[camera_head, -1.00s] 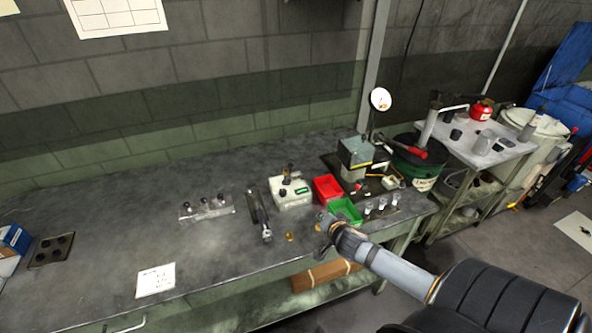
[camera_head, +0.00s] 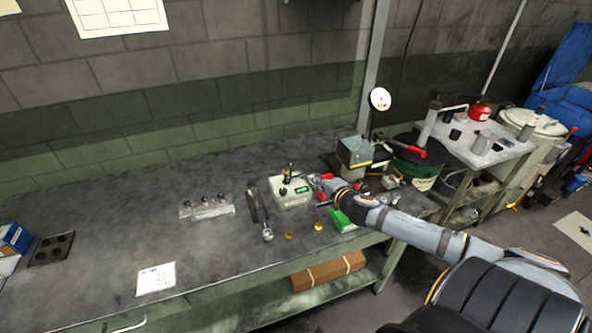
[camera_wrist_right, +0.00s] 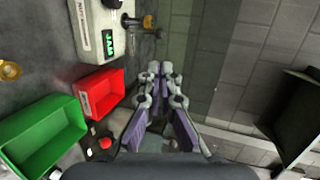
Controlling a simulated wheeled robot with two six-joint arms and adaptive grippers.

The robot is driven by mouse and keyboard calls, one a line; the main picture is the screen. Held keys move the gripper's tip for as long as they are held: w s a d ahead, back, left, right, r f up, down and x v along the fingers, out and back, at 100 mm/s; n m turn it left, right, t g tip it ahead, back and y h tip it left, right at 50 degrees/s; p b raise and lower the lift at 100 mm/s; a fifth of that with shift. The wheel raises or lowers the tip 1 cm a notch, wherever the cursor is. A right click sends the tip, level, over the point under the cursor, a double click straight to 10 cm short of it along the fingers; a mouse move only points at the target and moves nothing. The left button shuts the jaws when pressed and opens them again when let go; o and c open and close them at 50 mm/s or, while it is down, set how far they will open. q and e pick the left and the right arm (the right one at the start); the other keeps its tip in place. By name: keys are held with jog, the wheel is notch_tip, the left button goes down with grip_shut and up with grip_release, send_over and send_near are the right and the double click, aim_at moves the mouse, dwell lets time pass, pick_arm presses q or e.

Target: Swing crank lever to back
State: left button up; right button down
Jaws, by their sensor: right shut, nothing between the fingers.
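A white box (camera_head: 293,194) with a green display stands on the bench, left of my right gripper. A small dark crank lever (camera_head: 289,172) with a brass-coloured part rises at its back edge. In the right wrist view the white box (camera_wrist_right: 95,35) is at the upper left, and the lever (camera_wrist_right: 138,21) sticks out from its side towards the wall. My right gripper (camera_head: 318,181) is near the box's right side, above the bins. In the wrist view its fingers (camera_wrist_right: 160,70) are together and empty, apart from the lever. My left gripper is not in view.
A red bin (camera_wrist_right: 102,92) and a green bin (camera_wrist_right: 45,135) lie beside the box, partly hidden by my arm in the head view. A dark clamp-like tool (camera_head: 257,210) and small brass pieces (camera_head: 289,236) lie nearby. The bench's left part is mostly clear.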

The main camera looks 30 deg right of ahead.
jog(key=b, duration=0.4)
send_near(292, 166)
jog(key=x, duration=0.7)
jog(key=shift+r+b, duration=0.1)
jog(key=shift+b, duration=0.3)
